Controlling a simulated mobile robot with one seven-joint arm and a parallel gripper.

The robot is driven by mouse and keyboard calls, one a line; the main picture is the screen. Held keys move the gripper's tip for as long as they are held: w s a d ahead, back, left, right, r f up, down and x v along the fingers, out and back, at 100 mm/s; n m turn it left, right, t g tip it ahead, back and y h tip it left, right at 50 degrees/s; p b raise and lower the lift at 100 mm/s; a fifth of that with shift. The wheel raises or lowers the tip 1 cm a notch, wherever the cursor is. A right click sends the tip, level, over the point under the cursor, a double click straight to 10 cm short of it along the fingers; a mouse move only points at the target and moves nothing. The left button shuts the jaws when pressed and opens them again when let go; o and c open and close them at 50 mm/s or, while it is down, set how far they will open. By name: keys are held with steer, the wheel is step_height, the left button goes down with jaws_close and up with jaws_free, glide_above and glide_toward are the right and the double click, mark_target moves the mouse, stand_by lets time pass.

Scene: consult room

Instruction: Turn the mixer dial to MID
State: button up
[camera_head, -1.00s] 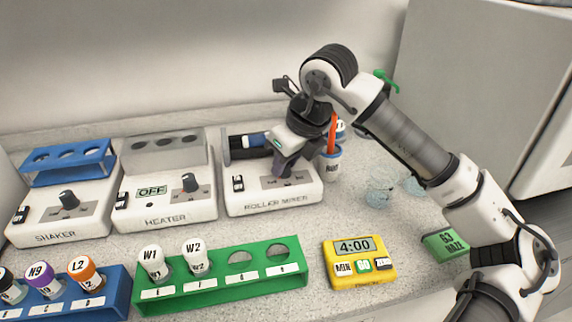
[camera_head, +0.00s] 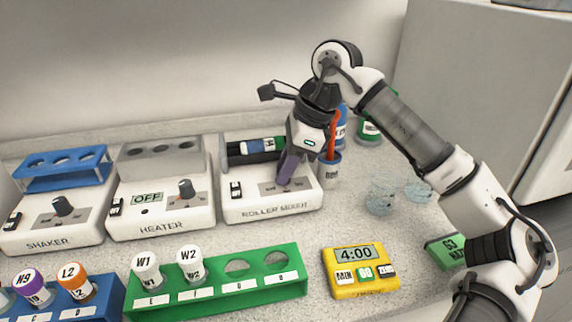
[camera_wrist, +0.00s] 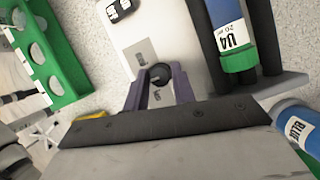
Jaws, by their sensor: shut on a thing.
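The roller mixer (camera_head: 240,207) is a white box at the back centre, right of the heater. It also shows in the wrist view (camera_wrist: 184,32). Its dark dial (camera_wrist: 159,73) sits between the purple fingertips of my gripper (camera_wrist: 160,88), which is shut on it. In the head view my gripper (camera_head: 285,182) reaches down to the mixer's front panel and hides the dial and part of its scale. The dial's pointer and the setting it stands at cannot be read. A blue tube with a green cap (camera_wrist: 239,58) lies on the mixer's rollers.
The heater (camera_head: 158,222) and shaker (camera_head: 50,236) stand left of the mixer. A cup with red-handled things (camera_head: 331,170) stands close on its right. A green rack (camera_head: 215,290) and yellow timer (camera_head: 360,286) are in front. Glass dishes (camera_head: 380,197) lie to the right.

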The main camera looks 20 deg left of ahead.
steer(key=shift+n, duration=0.4)
steer(key=o, duration=1)
steer(key=shift+r, duration=0.1)
steer(key=v, duration=1.3)
steer(key=shift+w+d+r, duration=0.15)
steer(key=shift+w+r, duration=0.05)
steer(key=shift+r, duration=0.05)
